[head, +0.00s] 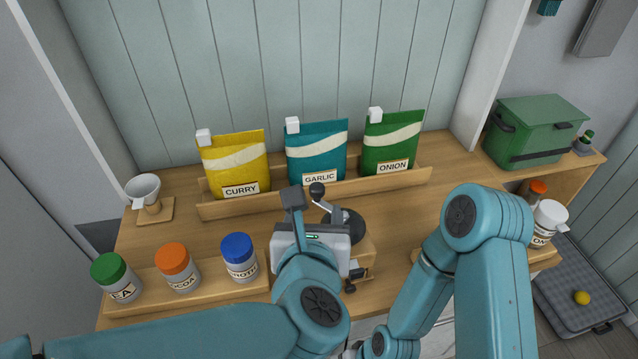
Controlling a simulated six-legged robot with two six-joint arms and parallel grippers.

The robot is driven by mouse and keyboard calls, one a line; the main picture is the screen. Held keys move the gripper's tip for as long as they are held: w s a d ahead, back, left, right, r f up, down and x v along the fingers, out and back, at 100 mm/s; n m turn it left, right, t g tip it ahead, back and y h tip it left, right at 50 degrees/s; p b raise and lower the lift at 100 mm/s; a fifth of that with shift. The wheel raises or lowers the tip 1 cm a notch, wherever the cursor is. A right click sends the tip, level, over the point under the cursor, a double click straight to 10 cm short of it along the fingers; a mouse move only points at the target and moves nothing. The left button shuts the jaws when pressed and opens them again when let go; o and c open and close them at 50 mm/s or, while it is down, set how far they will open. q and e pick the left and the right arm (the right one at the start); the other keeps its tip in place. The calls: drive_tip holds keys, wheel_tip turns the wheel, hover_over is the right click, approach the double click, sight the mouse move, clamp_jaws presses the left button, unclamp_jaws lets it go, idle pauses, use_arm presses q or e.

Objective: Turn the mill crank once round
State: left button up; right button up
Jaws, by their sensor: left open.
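The mill is a small wooden box (362,258) with a dark rounded top (353,227), standing near the middle of the counter. Its crank has a black knob (317,190) that points up and to the left of the dark top. My left gripper (305,204) is open, with a dark finger just left of the knob; I cannot tell whether it touches. The gripper's pale body and my left arm hide much of the mill. My right arm bends down at the right, and its gripper is out of view past the bottom edge.
A wooden rack (225,208) behind the mill holds curry (235,165), garlic (318,152) and onion (393,143) bags. Lidded jars (240,258) stand at the left front.

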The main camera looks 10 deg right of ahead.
sight(317, 192)
use_arm(q)
drive_tip(key=x, duration=0.4)
drive_tip(key=p+x, duration=0.1)
drive_tip(key=x, duration=0.6)
drive_tip(key=shift+w+a+f+p, duration=0.2)
drive_tip(key=shift+w+p, duration=0.1)
drive_tip(key=shift+p, duration=0.1)
drive_tip(key=shift+s+d+r, duration=0.1)
drive_tip(key=shift+s+r, duration=0.05)
drive_tip(key=shift+s, duration=0.1)
drive_tip(key=shift+w, duration=0.2)
clamp_jaws()
